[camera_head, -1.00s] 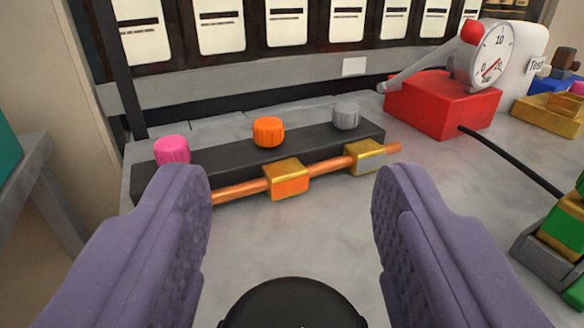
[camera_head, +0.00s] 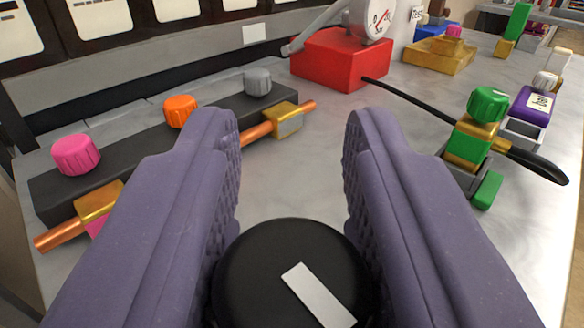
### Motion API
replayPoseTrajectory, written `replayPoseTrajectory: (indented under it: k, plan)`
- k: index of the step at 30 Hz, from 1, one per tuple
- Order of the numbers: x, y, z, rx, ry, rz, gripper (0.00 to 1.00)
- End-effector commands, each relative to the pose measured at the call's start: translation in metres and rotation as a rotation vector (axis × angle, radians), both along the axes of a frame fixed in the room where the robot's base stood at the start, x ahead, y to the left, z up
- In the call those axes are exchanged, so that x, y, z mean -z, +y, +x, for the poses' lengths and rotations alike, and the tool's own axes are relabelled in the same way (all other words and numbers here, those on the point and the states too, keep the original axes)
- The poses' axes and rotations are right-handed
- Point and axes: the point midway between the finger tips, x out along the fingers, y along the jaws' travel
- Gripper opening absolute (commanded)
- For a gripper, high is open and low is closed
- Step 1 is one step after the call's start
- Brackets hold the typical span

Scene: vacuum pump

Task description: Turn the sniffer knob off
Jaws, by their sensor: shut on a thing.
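A round black knob (camera_head: 292,272) with a white stripe on its top sits low in the view, between the lower parts of my two purple fingers. The stripe slants from upper left to lower right. My gripper (camera_head: 292,135) is shut on this knob, with a finger against each side. The fingertips reach past it and stay apart. The knob's base is hidden. No label shows that names it as the sniffer knob.
A dark bar with pink (camera_head: 75,155), orange (camera_head: 180,111) and grey (camera_head: 257,82) knobs lies left. A red box (camera_head: 335,60) with a gauge stands behind. Grey tabletop (camera_head: 305,180) is bare ahead.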

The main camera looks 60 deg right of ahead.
Motion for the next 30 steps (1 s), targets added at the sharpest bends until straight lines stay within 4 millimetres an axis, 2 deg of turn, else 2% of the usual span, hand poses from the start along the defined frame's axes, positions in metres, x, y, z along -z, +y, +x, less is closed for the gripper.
replayPoseTrajectory:
  k: [10,11,13,23,30]
  plan:
    - [0.001,0.000,-0.001,0.023,0.002,0.002,0.04]
    - [0.001,0.000,-0.001,0.023,0.002,0.002,0.41]
    - [0.001,0.000,-0.001,0.022,0.002,0.001,0.56]
    - [0.000,0.004,-0.002,0.020,0.002,0.001,0.56]
    - [-0.002,0.040,-0.020,0.017,0.003,0.001,0.56]
